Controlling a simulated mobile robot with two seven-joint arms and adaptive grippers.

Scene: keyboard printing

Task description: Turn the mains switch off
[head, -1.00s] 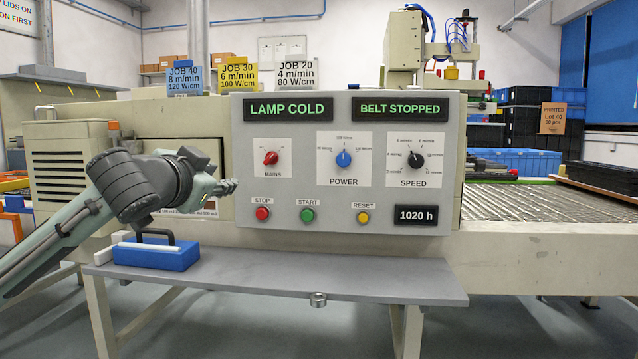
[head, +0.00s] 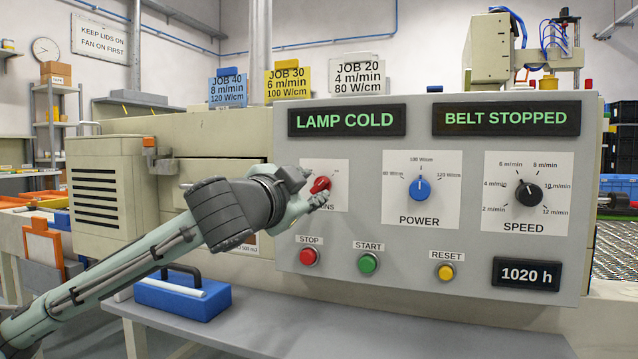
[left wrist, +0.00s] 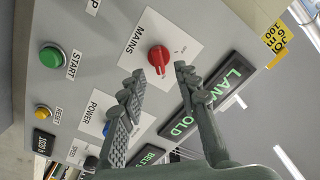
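The mains switch is a red knob (head: 319,184) on a white plate at the left of the grey control panel (head: 390,285). In the head view my left gripper (head: 318,197) is in front of it and hides part of the knob and the MAINS label. In the left wrist view the red knob (left wrist: 160,58) appears between the two spread fingertips (left wrist: 158,72). The fingers are open and hold nothing; contact with the knob cannot be made out. My right gripper is in neither view.
Blue POWER (head: 420,189) and black SPEED (head: 527,195) knobs are to the right. Red STOP (head: 309,256), green START (head: 368,263) and yellow RESET (head: 445,272) buttons are below. A blue block with a dark handle (head: 183,298) stands on the grey shelf (head: 290,325).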

